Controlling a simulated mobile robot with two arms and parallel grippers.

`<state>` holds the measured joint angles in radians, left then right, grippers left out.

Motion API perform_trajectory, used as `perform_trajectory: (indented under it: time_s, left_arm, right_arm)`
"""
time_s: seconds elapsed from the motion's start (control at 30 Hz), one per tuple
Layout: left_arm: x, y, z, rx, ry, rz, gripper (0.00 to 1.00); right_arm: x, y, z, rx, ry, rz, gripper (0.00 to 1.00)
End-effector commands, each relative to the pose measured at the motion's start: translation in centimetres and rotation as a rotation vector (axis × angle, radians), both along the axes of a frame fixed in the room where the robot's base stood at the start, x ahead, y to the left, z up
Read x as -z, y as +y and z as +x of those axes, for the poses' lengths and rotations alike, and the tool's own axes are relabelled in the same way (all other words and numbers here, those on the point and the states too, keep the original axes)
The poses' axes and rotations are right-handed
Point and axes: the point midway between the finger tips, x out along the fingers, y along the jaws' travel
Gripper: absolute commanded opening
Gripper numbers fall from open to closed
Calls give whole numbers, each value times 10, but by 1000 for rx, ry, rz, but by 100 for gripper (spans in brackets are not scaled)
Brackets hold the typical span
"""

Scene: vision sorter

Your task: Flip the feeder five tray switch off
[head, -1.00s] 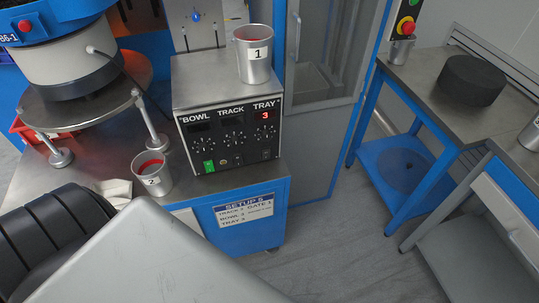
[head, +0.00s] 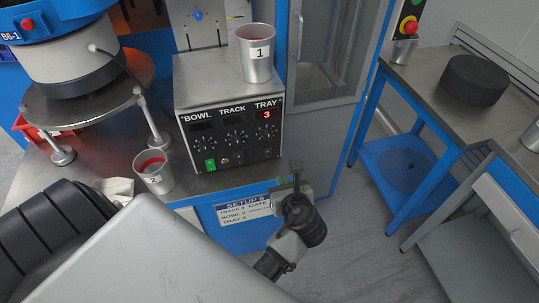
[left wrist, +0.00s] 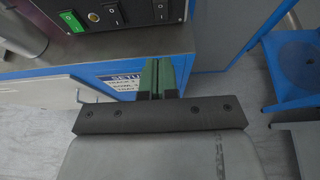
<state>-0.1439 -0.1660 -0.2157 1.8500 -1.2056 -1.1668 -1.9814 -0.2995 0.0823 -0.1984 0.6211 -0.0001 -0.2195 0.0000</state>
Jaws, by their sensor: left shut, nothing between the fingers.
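The feeder control box (head: 228,135) has BOWL, TRACK and TRAY columns on its black front. The TRAY display (head: 267,115) shows a red 3. The small black tray switch (head: 267,153) is at the lower right of the panel; it also shows at the top of the left wrist view (left wrist: 161,9). I cannot make out its position clearly. My left gripper (head: 297,170) is in front of the box, to the right of and below the tray switch, apart from it. Its green fingers are together and empty in the left wrist view (left wrist: 157,72). My right gripper is out of view.
Cup 1 (head: 256,62) stands on the box, and cup 2 (head: 154,176) on the bench to its left. A green switch (head: 210,164) and another black switch (left wrist: 112,12) share the panel. A blue-framed cabinet (head: 322,85) stands right of the box.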

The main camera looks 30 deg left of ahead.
Motion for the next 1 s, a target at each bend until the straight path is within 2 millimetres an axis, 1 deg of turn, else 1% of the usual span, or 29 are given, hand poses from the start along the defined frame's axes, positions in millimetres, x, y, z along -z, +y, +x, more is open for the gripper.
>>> perform_trajectory:
  time_s: [0.23,0.37,0.47,0.83,1.0]
  left_arm:
    - [1,0,1,1,-1,-2,0]
    - [5,5,5,2,0,0,0]
    - [10,16,14,1,-2,0,0]
    - [43,69,60,1,-2,-2,0]
    - [39,88,76,2,-3,-4,0]
  right_arm:
    - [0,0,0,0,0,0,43]
    - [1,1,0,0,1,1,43]
    - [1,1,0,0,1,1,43]
    - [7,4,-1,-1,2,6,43]
    - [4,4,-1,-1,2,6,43]
